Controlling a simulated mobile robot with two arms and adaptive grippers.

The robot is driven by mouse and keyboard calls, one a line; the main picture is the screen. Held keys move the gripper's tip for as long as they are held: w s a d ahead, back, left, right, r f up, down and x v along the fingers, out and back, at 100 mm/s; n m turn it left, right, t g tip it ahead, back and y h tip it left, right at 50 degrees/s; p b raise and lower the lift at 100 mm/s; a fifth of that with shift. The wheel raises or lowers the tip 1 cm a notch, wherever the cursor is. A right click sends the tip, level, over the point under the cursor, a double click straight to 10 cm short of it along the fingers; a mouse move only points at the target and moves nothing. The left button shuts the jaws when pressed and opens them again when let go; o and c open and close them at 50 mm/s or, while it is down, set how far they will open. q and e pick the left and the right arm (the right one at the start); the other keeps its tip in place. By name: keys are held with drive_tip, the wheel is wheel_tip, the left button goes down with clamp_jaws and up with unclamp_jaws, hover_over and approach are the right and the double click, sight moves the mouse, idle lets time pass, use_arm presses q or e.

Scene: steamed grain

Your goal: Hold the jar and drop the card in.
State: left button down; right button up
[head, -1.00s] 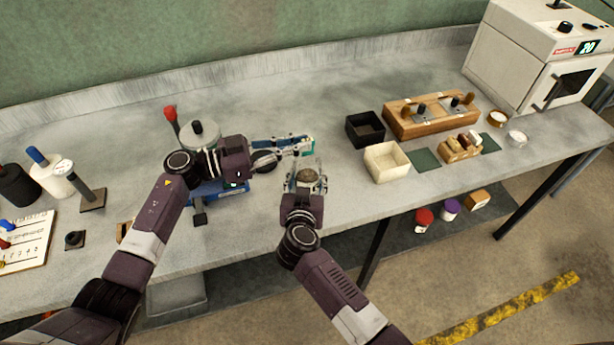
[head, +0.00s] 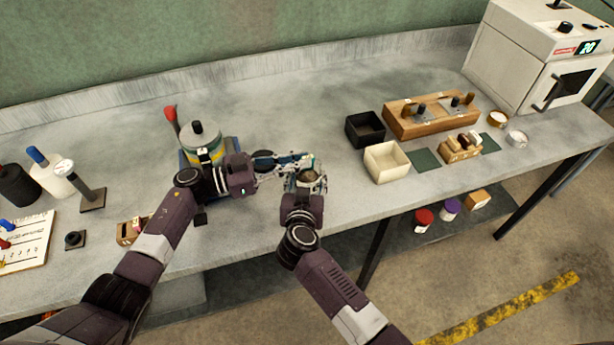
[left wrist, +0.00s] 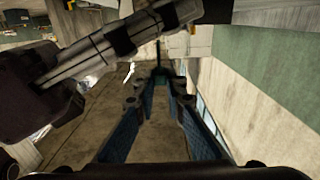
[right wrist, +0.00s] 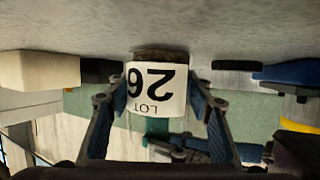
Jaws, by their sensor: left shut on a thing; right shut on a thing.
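My right gripper (head: 308,182) is shut on the jar (right wrist: 157,92), a clear one with a white "LOT 26" label and brown contents at its bottom. The right wrist view is upside down, so the label reads inverted; the jar seems upright. My left gripper (head: 300,162) is shut on the card, a small teal piece that shows between its fingertips in the left wrist view (left wrist: 160,76). The card (right wrist: 157,126) is close to the jar's mouth in the right wrist view. I cannot tell whether any of it is inside the mouth.
A device with a grey lid and red handle (head: 204,138) stands behind my left gripper. A black box (head: 365,129) and a cream box (head: 387,161) stand to the right, before a wooden block (head: 432,116). The table between the grippers and the back wall is clear.

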use_arm(q)
drive_tip(key=shift+f, duration=0.25)
drive_tip(key=c, duration=1.9)
unclamp_jaws()
drive_tip(key=shift+s+f, duration=0.1)
drive_tip(key=shift+f, duration=0.1)
drive_tip(key=shift+s+a, duration=0.2)
drive_tip(key=shift+a, duration=0.25)
drive_tip(key=v, duration=0.6)
drive_tip(key=shift+a+r, duration=0.35)
drive_tip(key=shift+w, duration=0.1)
